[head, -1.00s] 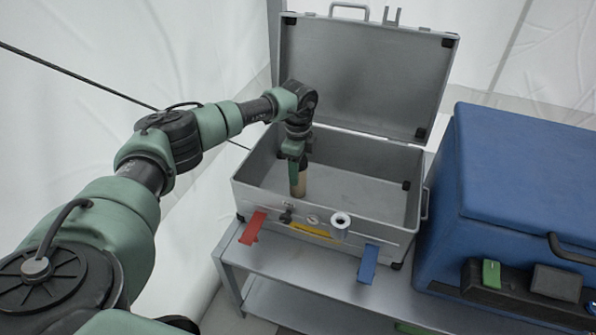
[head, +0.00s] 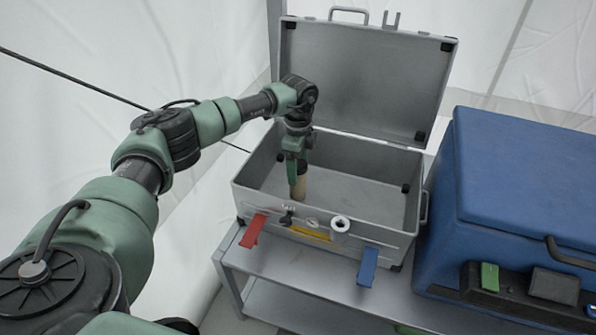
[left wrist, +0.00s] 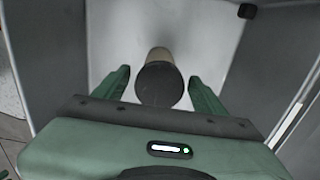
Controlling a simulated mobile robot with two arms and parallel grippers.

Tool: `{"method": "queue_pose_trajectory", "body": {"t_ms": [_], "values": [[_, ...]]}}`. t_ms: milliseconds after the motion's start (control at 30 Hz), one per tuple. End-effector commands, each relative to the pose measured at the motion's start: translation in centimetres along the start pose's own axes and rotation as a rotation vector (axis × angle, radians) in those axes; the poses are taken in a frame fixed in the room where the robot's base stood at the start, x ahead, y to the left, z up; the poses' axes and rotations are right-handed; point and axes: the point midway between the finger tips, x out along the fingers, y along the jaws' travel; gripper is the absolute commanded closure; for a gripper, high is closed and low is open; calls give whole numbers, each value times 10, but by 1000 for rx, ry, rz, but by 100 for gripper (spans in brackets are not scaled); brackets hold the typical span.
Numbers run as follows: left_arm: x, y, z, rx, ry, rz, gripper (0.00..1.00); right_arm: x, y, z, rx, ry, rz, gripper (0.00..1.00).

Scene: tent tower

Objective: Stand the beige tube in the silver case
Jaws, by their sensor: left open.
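The beige tube (head: 300,187) stands inside the open silver case (head: 345,215), towards its left front part. It looks upright, with its lower end at the case floor. In the left wrist view the tube (left wrist: 159,55) shows a dark round end cap facing the camera. My left gripper (head: 298,172) points down into the case at the tube's upper part. In the left wrist view the left gripper (left wrist: 160,85) is open, its green fingers on either side of the tube with a gap at each side. My right gripper is not in view.
The case's lid (head: 365,80) stands open at the back. A red latch (head: 253,231) and a blue latch (head: 367,267) hang at the front. The case rests on a grey metal table (head: 300,278). A large blue box (head: 520,190) stands close on the right.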

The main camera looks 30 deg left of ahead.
Motion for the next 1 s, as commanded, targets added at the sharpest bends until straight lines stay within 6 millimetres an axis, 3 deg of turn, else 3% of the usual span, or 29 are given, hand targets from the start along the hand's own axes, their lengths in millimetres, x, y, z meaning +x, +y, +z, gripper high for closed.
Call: {"method": "queue_pose_trajectory", "body": {"t_ms": [33, 200, 400, 600, 1000], "values": [[-15, -1, 0, 0, 2, -4, 29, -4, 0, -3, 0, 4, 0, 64], [-53, -1, 0, 0, 1, -3, 29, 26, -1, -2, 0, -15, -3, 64], [-85, 0, 0, 0, 1, -2, 29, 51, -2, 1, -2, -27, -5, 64], [-96, 0, 0, -1, 0, 1, 29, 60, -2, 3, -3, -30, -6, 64], [-97, 0, 0, -1, 0, 0, 29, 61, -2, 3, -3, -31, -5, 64]]}}
